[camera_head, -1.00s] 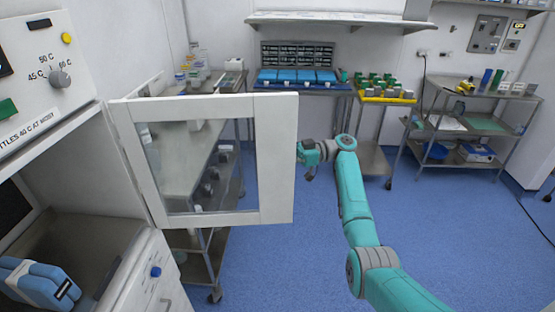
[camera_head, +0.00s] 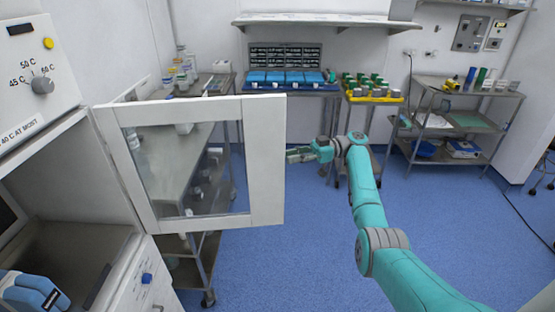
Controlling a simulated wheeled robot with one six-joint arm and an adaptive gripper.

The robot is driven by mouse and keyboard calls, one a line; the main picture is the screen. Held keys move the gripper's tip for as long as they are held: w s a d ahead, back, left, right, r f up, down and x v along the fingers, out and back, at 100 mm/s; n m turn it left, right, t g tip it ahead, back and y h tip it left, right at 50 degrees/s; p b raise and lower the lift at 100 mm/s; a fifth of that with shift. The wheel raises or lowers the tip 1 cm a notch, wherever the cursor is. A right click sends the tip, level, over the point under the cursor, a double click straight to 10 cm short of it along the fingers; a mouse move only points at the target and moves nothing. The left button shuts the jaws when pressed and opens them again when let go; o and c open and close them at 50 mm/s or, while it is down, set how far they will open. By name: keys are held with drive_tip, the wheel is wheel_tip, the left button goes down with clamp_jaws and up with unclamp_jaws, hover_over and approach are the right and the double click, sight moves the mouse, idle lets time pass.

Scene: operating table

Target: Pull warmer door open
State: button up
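The warmer door (camera_head: 265,165) is a white frame with a glass pane. It stands swung wide open, hinged at its left side on the warmer cabinet (camera_head: 85,165). The cabinet's inside shows, with blue-and-white bundles (camera_head: 32,292) at its lower left. My gripper (camera_head: 293,156) is just right of the door's free edge, at mid height, pointing left. Its tip appears very close to the edge; I cannot tell whether it touches. The fingers are small and seen from the side, so their opening is unclear.
A metal trolley (camera_head: 190,262) stands behind the door, partly seen through the glass. Steel tables with blue trays (camera_head: 290,78) and a yellow tray (camera_head: 374,97) line the back wall. A steel cart (camera_head: 470,88) is at the right. Blue floor (camera_head: 465,225) is clear at right.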

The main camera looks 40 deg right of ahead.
drive_tip(key=shift+v, duration=1.75)
